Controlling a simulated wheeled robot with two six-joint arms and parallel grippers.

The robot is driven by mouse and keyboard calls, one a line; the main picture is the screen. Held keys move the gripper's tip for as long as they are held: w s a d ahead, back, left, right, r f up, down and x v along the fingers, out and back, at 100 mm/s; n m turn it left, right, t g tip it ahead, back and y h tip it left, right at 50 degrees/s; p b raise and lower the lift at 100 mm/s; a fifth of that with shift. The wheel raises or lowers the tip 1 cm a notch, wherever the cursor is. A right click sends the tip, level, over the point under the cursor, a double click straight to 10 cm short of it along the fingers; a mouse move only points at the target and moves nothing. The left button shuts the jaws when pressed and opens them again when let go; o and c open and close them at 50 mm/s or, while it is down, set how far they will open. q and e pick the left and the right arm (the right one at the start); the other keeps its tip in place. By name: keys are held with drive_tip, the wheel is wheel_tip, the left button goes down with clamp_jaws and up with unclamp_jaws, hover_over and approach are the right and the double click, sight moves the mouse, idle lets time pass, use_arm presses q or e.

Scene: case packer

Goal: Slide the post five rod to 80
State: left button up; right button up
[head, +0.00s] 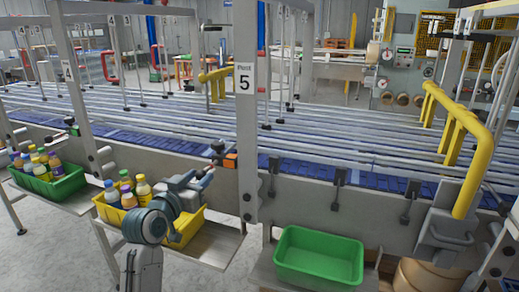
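The post five (246,120) is a grey upright with a white "Post 5" label (245,78). An orange block (230,160) with a dark knob sits on its left side at rail height. A short rod end with a reddish tip (211,169) shows just left of the block. My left gripper (206,180) is beside this rod end, over the yellow bin; whether its fingers touch or hold the rod is too small to tell. No scale marks or the number 80 can be read. My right gripper is not in view.
A yellow bin (196,228) with several bottles stands below my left gripper. A green bin (70,184) with bottles is at the left, an empty green bin (319,257) at the right. The conveyor (330,175) runs behind. A yellow guard rail (466,175) stands right.

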use_arm(q)
drive_tip(key=c, duration=0.5)
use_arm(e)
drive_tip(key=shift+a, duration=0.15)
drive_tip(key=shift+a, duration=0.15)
use_arm(q)
drive_tip(key=shift+s, duration=0.25)
drive_tip(key=shift+v, duration=0.75)
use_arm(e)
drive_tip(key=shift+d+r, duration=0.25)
use_arm(q)
drive_tip(key=o, duration=0.8)
drive_tip(key=shift+c, duration=0.2)
drive_tip(key=shift+a, duration=0.1)
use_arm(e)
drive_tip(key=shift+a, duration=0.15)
use_arm(q)
drive_tip(key=shift+p, duration=0.3)
